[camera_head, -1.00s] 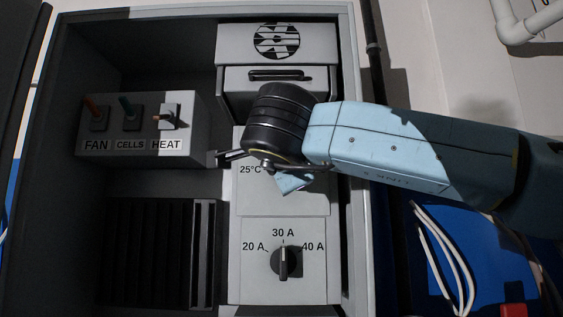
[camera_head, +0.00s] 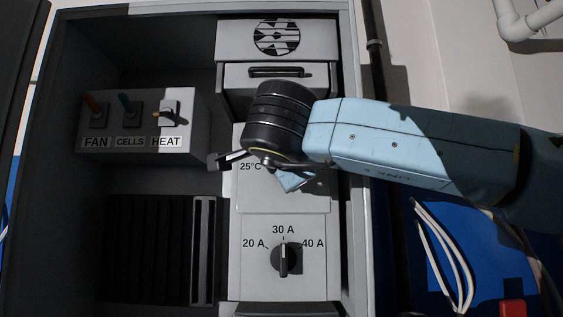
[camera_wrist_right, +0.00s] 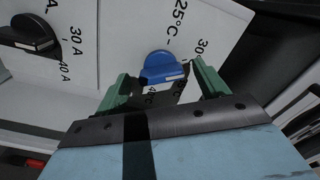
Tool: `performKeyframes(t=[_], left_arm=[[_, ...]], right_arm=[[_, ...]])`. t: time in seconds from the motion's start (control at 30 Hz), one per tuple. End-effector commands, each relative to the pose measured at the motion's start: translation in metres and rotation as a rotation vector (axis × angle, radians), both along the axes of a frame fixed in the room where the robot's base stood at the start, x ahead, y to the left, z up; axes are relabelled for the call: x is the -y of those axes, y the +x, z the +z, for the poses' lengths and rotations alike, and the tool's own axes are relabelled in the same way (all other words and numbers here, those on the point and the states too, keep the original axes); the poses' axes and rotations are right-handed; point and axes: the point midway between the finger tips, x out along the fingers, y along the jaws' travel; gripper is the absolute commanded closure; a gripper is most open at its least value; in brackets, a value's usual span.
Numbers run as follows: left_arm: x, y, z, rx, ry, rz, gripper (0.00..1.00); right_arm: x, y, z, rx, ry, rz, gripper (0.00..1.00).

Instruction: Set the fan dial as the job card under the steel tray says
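A blue dial (camera_wrist_right: 160,68) on a white panel shows in the right wrist view, with 25°C, a 30 mark and a partly hidden 40°C mark around it. My right gripper (camera_wrist_right: 161,76) has its two green fingers apart, one on each side of the dial; contact cannot be told. In the head view my right wrist covers this dial, leaving the 25°C label on its panel (camera_head: 249,195). No dial labelled fan, steel tray or job card is visible. My left gripper is not in view.
Below is a black current dial (camera_head: 285,260) marked 20 A, 30 A and 40 A, pointing near 30 A. A switch box (camera_head: 190,142) labelled FAN, CELLS and HEAT is at left. A fan grille (camera_head: 277,38) sits at top above a drawer handle (camera_head: 280,72).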

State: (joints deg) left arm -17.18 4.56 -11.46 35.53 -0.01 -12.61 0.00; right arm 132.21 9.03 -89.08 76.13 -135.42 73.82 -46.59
Motion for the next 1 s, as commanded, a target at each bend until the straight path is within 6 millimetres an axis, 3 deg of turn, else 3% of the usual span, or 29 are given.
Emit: performKeyframes(t=[0.2, 0.33, 0.8, 1.0], left_arm=[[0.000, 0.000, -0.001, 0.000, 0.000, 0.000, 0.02], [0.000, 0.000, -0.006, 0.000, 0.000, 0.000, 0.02], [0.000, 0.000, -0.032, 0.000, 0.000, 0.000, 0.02], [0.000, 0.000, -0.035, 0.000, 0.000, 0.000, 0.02]], right_arm=[[0.000, -0.001, 0.000, 0.000, 0.001, -0.001, 0.27], [0.000, -0.013, 0.000, 0.003, 0.001, 0.002, 0.27], [0.000, -0.111, -0.001, 0.003, 0.000, 0.001, 0.27], [0.000, -0.131, 0.000, 0.001, 0.000, 0.001, 0.27]])
